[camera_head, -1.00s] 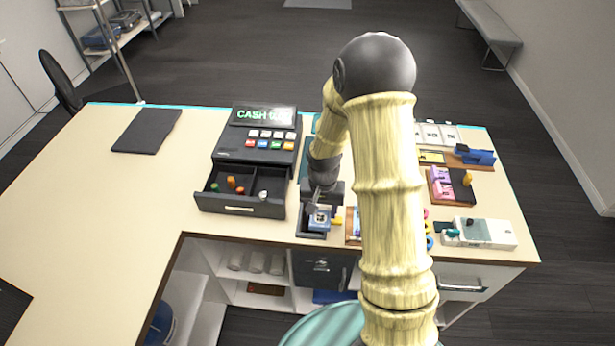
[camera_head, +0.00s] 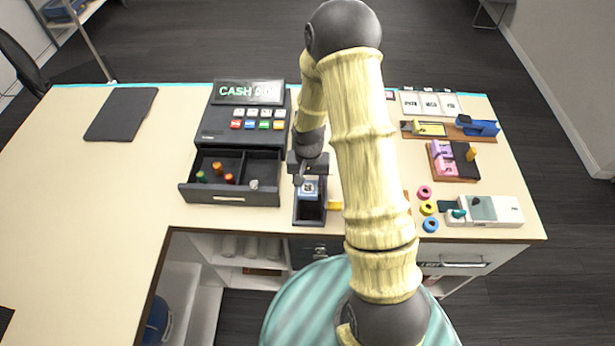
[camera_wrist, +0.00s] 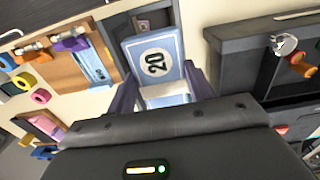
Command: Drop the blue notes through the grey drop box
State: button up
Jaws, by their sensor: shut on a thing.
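In the wrist view the top note (camera_wrist: 155,58) shows flat between the two fingertips (camera_wrist: 160,85). My gripper is shut on the notes at their near end. They are over the back part of a dark open tray (camera_head: 309,212); I cannot tell how high above its floor. A dark grey box front with a silver fitting (camera_head: 318,249) sits under the counter edge, mostly cut off by my body; it may be the grey drop box.
The cash register's open drawer (camera_head: 231,198) is close on the left. To the right are coloured rings (camera_head: 428,207), a pale device (camera_head: 505,210) and a block board (camera_head: 456,167). The counter (camera_head: 85,200) is clear at left.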

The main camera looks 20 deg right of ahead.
notch_tip(320, 180, down, 8)
jog(key=b, duration=0.6)
jog(key=shift+f, duration=0.2)
dwell(0.4)
jog(key=shift+f+b, duration=0.3)
jog(key=shift+b, duration=0.1)
dwell(1.6)
dwell(0.3)
jog(key=o, duration=0.9)
jog(key=shift+c, duration=0.2)
jog(key=shift+o, duration=1)
jog(key=shift+a, duration=0.15)
jog(key=shift+d, duration=0.2)
jog(key=shift+s, duration=0.1)
